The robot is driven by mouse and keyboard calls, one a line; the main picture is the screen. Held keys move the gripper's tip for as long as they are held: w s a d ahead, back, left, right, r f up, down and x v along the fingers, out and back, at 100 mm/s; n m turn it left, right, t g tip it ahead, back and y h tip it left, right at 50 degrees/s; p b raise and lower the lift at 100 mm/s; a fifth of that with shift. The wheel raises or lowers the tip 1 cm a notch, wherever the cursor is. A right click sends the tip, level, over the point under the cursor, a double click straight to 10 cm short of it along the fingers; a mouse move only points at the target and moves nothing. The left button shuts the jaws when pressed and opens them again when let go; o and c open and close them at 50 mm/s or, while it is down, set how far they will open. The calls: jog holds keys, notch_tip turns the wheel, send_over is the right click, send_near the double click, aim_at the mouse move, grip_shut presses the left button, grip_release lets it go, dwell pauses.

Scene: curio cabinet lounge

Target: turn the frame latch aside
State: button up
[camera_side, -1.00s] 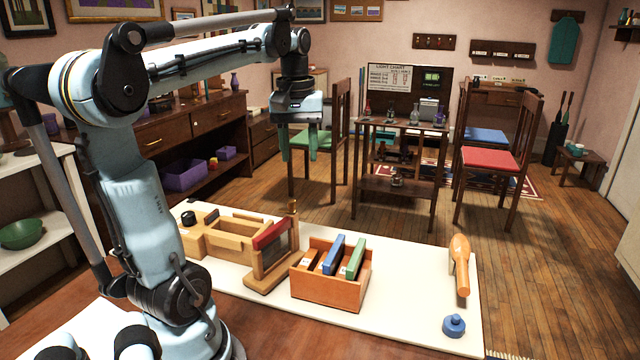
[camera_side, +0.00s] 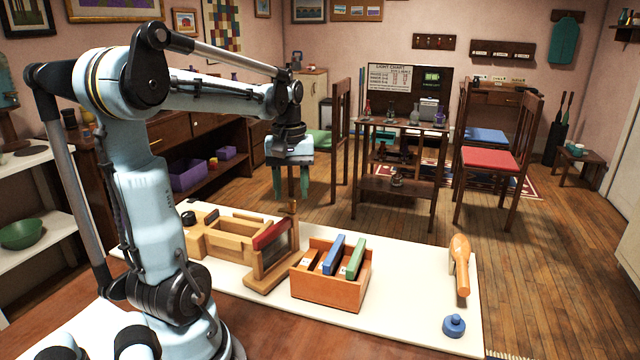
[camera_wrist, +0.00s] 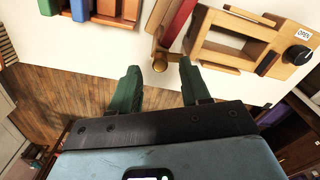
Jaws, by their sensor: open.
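The upright wooden frame (camera_side: 262,284) stands on the white board and holds a red panel (camera_side: 271,234). In the wrist view the latch (camera_wrist: 160,64) shows at the end of the frame, beside the red panel (camera_wrist: 178,22). My gripper (camera_side: 290,195) points down just above the latch, with its two green fingers apart and nothing held. In the wrist view the fingertips (camera_wrist: 159,69) lie on either side of the latch. I cannot tell whether they touch it.
Left of the frame is a wooden fixture (camera_side: 232,238) with a black knob (camera_wrist: 297,55) and an "OPEN" label. Right of it is an orange tray (camera_side: 328,289) with blue and green slabs. An orange paddle-shaped tool (camera_side: 461,262) and blue knobbed piece (camera_side: 454,325) lie farther right.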

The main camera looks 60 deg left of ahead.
jog(key=shift+f, duration=1)
jog(key=shift+c, duration=0.3)
